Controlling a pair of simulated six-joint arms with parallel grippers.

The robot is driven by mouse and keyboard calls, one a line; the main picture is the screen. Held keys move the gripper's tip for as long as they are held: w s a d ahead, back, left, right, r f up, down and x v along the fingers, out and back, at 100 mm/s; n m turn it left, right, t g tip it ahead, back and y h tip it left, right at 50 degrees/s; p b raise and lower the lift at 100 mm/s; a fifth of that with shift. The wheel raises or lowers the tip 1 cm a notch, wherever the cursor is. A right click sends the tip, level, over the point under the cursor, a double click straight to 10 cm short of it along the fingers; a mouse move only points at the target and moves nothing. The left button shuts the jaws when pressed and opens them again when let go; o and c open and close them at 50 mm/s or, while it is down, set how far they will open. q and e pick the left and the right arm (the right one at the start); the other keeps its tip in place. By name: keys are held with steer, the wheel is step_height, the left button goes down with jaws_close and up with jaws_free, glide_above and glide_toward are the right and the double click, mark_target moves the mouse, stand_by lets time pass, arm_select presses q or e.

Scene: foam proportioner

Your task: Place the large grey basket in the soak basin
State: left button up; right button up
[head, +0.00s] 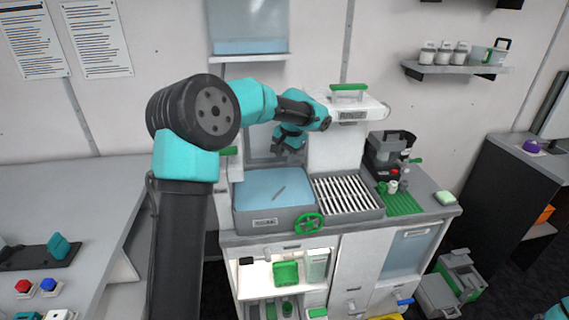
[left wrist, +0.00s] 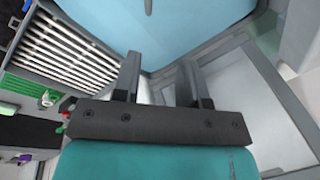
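The soak basin (head: 240,212) is a grey tub of blue liquid at the left of the white station; a small dark mark shows on the liquid. It also shows at the top of the left wrist view (left wrist: 165,68). My left gripper (head: 290,150) is above the back of the basin. In the left wrist view its two fingers (left wrist: 158,85) stand apart with nothing between them. I cannot pick out the large grey basket with certainty; grey containers (head: 438,296) with green parts stand on the floor at the lower right. My right gripper is not in view.
A dark machine (head: 388,150) and green mat (head: 403,204) are farther right. A lit cabinet with a green basket (head: 286,273) is below.

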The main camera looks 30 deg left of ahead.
arm_select(q)
step_height(320, 180, up, 8)
steer(key=d, duration=0.1)
steer(key=shift+d+r, duration=0.25)
steer(key=shift+d, duration=0.1)
steer(key=shift+s, duration=0.1)
stand_by(0.3)
